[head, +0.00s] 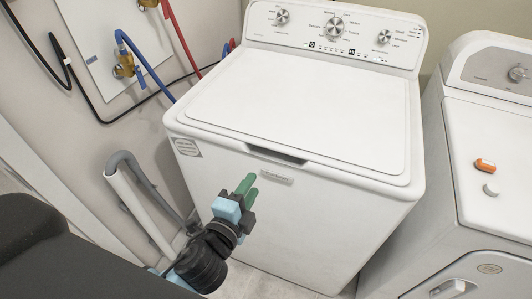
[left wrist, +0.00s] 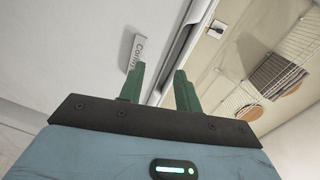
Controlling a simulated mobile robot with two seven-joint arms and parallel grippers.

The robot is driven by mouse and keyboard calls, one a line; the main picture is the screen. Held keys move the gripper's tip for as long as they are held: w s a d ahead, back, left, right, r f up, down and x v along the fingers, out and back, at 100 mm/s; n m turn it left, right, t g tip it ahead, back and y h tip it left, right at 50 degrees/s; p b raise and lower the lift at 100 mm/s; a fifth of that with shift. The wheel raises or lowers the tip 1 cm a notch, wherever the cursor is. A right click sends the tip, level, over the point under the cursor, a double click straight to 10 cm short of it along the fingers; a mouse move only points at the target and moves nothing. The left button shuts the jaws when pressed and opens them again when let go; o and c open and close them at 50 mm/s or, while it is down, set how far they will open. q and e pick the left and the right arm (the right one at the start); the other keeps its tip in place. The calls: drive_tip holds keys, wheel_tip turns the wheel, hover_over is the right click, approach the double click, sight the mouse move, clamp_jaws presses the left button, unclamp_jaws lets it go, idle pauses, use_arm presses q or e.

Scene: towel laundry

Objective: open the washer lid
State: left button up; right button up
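The white washer stands in the middle of the head view with its flat lid (head: 300,105) shut. A dark handle recess (head: 277,154) is at the lid's front edge. My left gripper (head: 246,186) is in front of the washer, below and left of the recess, apart from the lid as far as I can tell. In the left wrist view its two green fingers (left wrist: 160,90) are spread with nothing between them. The washer's front (left wrist: 75,45) and brand label (left wrist: 137,50) show beyond them, with the dark recess slot (left wrist: 183,52) beside the label. My right gripper is not in view.
A second white machine (head: 495,150) stands close on the right, with an orange item (head: 485,165) on it. A grey drain hose (head: 150,190), a white pipe (head: 140,210) and blue and red hoses are by the left wall. A wire rack (left wrist: 285,65) shows in the left wrist view.

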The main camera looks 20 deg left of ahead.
sight(267, 148)
use_arm(q)
drive_tip(key=shift+m+t, duration=0.6)
drive_tip(key=shift+m, duration=0.1)
drive_tip(key=shift+w+d+r, duration=0.1)
drive_tip(key=shift+w+r, duration=0.45)
drive_tip(key=shift+w, duration=1)
drive_tip(key=shift+w+r, duration=0.55)
drive_tip(key=shift+w, duration=1)
drive_tip(key=shift+w+d+r, duration=0.1)
drive_tip(key=shift+w+r, duration=0.45)
drive_tip(key=shift+w, duration=1)
clamp_jaws()
